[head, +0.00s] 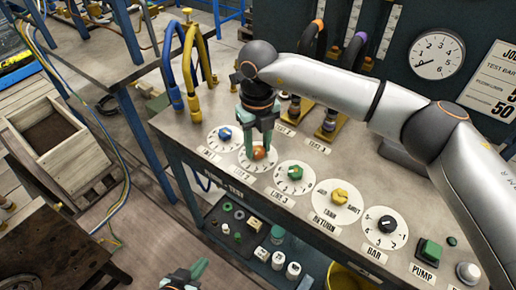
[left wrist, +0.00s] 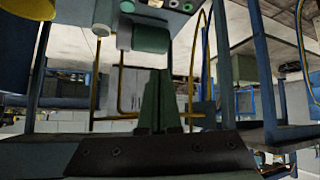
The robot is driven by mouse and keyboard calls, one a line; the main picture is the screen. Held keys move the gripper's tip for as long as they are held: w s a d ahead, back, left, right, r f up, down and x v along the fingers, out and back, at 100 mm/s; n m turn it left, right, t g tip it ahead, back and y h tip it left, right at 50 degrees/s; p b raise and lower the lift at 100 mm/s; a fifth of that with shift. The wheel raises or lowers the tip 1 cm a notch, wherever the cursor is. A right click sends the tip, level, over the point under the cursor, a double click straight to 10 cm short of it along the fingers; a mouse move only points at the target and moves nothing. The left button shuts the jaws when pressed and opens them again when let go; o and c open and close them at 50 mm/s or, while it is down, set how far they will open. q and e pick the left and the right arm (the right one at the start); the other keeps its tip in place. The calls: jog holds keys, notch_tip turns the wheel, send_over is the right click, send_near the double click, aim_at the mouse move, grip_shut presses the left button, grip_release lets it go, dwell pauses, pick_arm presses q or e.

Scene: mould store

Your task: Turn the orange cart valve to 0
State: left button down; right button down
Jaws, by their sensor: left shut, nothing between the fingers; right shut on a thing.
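The orange valve knob (head: 260,154) sits on a round white dial (head: 245,163) on the bench top, second from the left in a row of coloured knobs. My right gripper (head: 258,143) comes down from above, with its green fingers shut on the orange knob. The fingers cover part of the knob and dial, so I cannot tell which number it points at. My left gripper (head: 188,273) is low at the bottom edge of the head view, apart from the bench. Its green fingers (left wrist: 158,102) are shut and empty in the left wrist view.
On the same bench are a blue knob (head: 225,134), a green knob (head: 295,172), a yellow knob (head: 339,195) and a black knob (head: 387,223). Blue and yellow bent pipes (head: 190,65) stand behind. A lower shelf (head: 215,212) holds small parts. A wooden crate (head: 85,165) stands left.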

jog(key=n+b, duration=0.1)
jog(key=n, duration=0.2)
jog(key=n+b, duration=0.1)
jog(key=n, duration=0.3)
jog(key=n+b, duration=0.1)
jog(key=n, duration=0.2)
jog(key=shift+n, duration=1.2)
pick_arm(q)
jog(key=shift+d+f+b, duration=0.15)
jog(key=shift+d+f, duration=0.05)
jog(key=shift+f, duration=0.45)
jog(key=shift+d+f+b, duration=0.15)
jog(key=shift+d+f, duration=0.05)
jog(key=shift+f, duration=0.45)
pick_arm(e)
jog(key=shift+n, duration=0.9)
pick_arm(q)
jog(key=shift+w, duration=0.15)
jog(key=shift+f, duration=0.1)
pick_arm(e)
jog(key=shift+c, duration=2.3)
grip_release()
jog(key=shift+r, duration=0.1)
